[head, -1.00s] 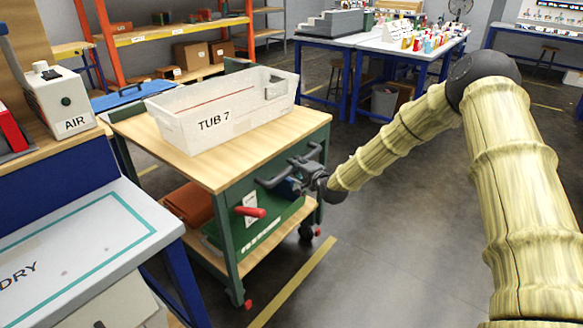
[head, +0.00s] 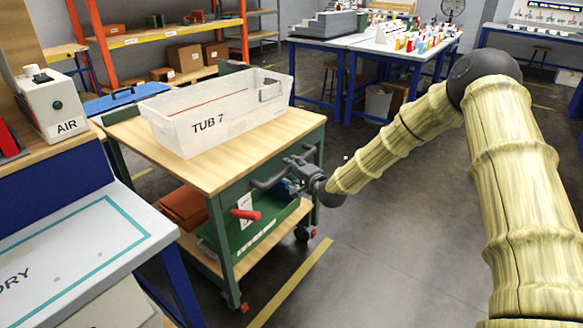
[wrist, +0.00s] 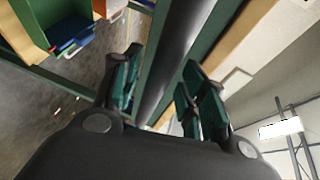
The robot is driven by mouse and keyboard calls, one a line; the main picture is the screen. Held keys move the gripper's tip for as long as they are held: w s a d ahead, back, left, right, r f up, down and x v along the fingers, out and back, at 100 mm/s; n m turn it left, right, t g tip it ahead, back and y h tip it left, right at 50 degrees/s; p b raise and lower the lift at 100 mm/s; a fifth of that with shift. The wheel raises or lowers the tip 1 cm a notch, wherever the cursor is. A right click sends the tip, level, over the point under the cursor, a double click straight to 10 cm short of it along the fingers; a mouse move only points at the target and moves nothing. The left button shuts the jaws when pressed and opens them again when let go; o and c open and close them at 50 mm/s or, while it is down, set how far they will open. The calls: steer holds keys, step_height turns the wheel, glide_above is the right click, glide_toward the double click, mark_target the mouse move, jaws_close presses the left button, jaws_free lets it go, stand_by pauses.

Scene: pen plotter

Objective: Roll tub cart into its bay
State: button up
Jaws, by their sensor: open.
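The tub cart, with its wooden top (head: 200,172) and green frame, stands ahead of me in the head view. A white bin marked TUB 7 (head: 212,125) sits on its top. A dark bar handle (head: 268,182) sticks out from the cart's near side. My gripper (head: 296,172) is at the right part of that handle. In the wrist view, the dark bar (wrist: 178,55) runs between my open fingers (wrist: 165,88); I cannot tell whether they touch it. I cannot make out the bay for certain.
A workbench with a white AIR box (head: 50,103) and a teal-outlined table (head: 70,245) stand close on the left. A yellow floor line (head: 292,285) runs near the cart's wheels. Shelves (head: 165,38) and blue-legged tables (head: 375,48) are behind. Open floor (head: 400,230) lies to the right.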

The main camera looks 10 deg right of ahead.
steer(key=v, duration=1)
steer(key=shift+s+d+r, duration=0.1)
steer(key=s+a+f+n+g, duration=0.2)
steer(key=s+a+f, duration=0.1)
steer(key=s+f, duration=0.4)
steer(key=s+a+f+n+g, duration=0.25)
steer(key=s+f, duration=0.25)
steer(key=f, duration=0.4)
steer(key=s+a+f+n+g+h, duration=0.1)
steer(key=s+f+n+g, duration=0.15)
steer(key=s+f, duration=0.55)
steer(key=s+f+n+g+h, duration=0.1)
steer(key=s+f+g, duration=0.3)
steer(key=s, duration=0.8)
steer(key=s+d+f+n+g+h, duration=0.1)
steer(key=s+d+f+n+g, duration=0.15)
steer(key=s, duration=0.95)
steer(key=s+d+f+n+g+h, duration=0.2)
steer(key=s+n, duration=0.1)
steer(key=s, duration=0.8)
step_height(320, 180, up, 15)
steer(key=p, duration=1.5)
steer(key=shift+w+a+r+p, duration=0.2)
steer(key=shift+w+p, duration=0.1)
steer(key=shift+p, duration=0.05)
